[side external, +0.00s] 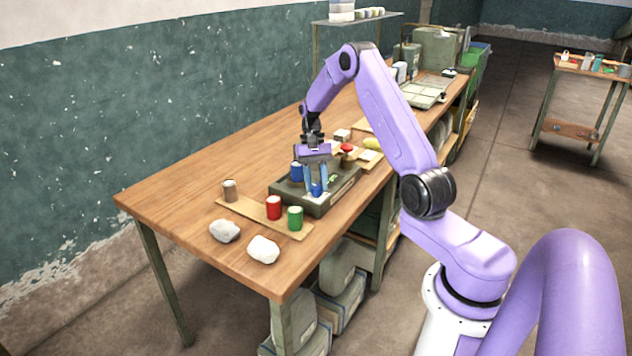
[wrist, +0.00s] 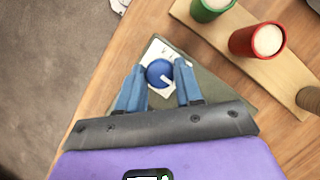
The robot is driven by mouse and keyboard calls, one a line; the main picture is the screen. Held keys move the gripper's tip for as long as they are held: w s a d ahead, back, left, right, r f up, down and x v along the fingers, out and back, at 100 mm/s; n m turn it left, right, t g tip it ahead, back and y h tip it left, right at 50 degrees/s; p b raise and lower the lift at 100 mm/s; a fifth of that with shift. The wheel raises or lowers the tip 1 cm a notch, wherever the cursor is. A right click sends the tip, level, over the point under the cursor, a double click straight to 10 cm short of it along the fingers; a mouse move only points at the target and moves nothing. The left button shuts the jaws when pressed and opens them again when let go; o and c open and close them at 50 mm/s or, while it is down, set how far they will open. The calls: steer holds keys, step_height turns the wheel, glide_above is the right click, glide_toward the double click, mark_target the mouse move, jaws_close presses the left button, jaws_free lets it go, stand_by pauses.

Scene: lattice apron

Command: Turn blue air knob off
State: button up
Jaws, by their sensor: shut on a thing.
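The blue knob (wrist: 158,73) sits on a white plate (wrist: 163,52) on the grey-green box (side external: 291,196). It has a white pointer mark, which points toward the lower right in the wrist view. In the side view the blue knob (side external: 316,190) is small and partly hidden by my fingers. My gripper (wrist: 160,68) has its blue fingers on either side of the knob and is shut on it. In the side view my gripper (side external: 317,184) points down over the front end of the box.
A wooden board (side external: 247,212) in front of the box carries a red can (side external: 274,208), a green can (side external: 295,218) and a brown can (side external: 230,191). Two pale rocks lie nearby.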

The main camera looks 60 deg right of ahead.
steer(key=o, duration=1)
steer(key=shift+r, duration=0.1)
steer(key=v, duration=1.7)
steer(key=shift+r, duration=0.2)
